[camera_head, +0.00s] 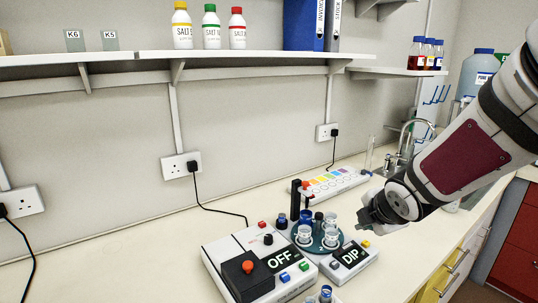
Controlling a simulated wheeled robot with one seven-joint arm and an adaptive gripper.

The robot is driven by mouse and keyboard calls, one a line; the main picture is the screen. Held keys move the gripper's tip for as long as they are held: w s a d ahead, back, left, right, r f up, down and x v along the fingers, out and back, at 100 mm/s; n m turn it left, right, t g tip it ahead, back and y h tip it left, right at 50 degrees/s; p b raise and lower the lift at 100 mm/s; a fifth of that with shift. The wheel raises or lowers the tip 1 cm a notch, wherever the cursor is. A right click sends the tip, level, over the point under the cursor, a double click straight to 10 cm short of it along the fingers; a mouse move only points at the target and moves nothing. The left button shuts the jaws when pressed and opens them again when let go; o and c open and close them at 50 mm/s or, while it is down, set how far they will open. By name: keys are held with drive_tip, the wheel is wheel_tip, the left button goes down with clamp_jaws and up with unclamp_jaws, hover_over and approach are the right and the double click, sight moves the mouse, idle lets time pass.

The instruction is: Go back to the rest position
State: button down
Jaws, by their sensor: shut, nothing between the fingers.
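My gripper (366,217) is at the end of the arm that reaches in from the right. It hangs in the air above the bench, just right of the round turntable with vials (318,247). It is small and dark in this view; its fingers look shut, with nothing held. Part of the bench behind it is hidden by the gripper and the arm.
On the bench stand a white device reading OFF (280,258), a smaller device reading DIP (350,256) and a colour strip (330,184). The bench's left front is clear.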

drive_tip(key=s+a+r+m+g, duration=0.1)
drive_tip(key=s+r+m, duration=0.1)
drive_tip(key=s+m, duration=0.5)
drive_tip(key=s+a+r+m+g, duration=0.1)
drive_tip(key=s+r+m, duration=0.2)
drive_tip(key=s+m, duration=0.4)
drive_tip(key=s+a+r+m+g, duration=0.1)
drive_tip(key=s+r+m, duration=0.2)
drive_tip(key=s+m, duration=0.4)
drive_tip(key=s, duration=0.6)
drive_tip(key=shift+a+g+y, duration=0.3)
drive_tip(key=shift+a, duration=0.05)
